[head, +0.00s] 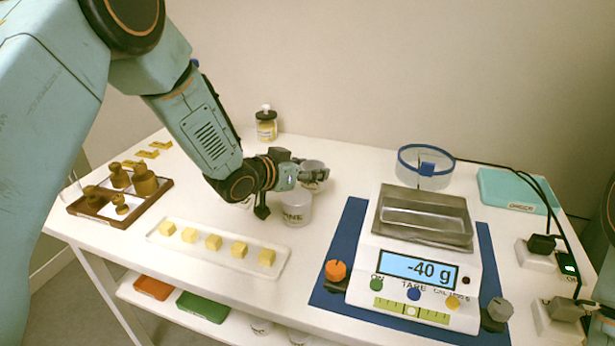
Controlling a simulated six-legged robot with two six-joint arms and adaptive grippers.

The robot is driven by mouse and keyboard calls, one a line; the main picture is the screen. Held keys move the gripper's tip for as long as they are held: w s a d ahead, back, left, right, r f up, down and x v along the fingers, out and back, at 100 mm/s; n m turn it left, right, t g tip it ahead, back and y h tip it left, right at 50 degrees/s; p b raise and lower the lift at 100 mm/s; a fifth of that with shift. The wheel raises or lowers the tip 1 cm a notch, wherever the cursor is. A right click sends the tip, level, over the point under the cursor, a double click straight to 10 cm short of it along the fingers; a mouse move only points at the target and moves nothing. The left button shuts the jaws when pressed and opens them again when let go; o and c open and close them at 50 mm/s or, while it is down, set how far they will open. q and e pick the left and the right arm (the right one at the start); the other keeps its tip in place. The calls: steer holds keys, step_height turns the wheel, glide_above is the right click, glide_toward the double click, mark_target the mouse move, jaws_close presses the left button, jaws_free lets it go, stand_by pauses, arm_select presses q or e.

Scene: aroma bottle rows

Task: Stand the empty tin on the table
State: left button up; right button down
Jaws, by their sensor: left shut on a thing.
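My left gripper (314,177) is over the middle of the table, its arm coming in from the upper left. It is shut on a small pale, round tin (312,185), partly hidden by the fingers. I cannot tell whether the two tins touch, or whether the held tin is clear of the white table (215,285). The inside of the held tin is hidden. My right gripper is not in view.
A scale (415,265) reading -40 g, its metal pan (424,217) empty, stands on a blue mat (330,265). A clear blue-rimmed ring (425,168) stands behind. A tray of yellow cubes (273,270), a weight box (160,198) and a bottle (266,126) are also there.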

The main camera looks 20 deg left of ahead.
arm_select(q)
steer(key=shift+w+f, duration=0.15)
steer(key=shift+f, duration=0.5)
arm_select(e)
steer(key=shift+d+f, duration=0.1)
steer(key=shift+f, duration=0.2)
arm_select(q)
steer(key=o, duration=1)
steer(key=shift+f, duration=0.15)
steer(key=shift+o, duration=0.2)
steer(key=shift+r, duration=0.35)
steer(key=p+v, duration=0.3)
steer(key=v, duration=0.9)
steer(key=shift+p, duration=0.3)
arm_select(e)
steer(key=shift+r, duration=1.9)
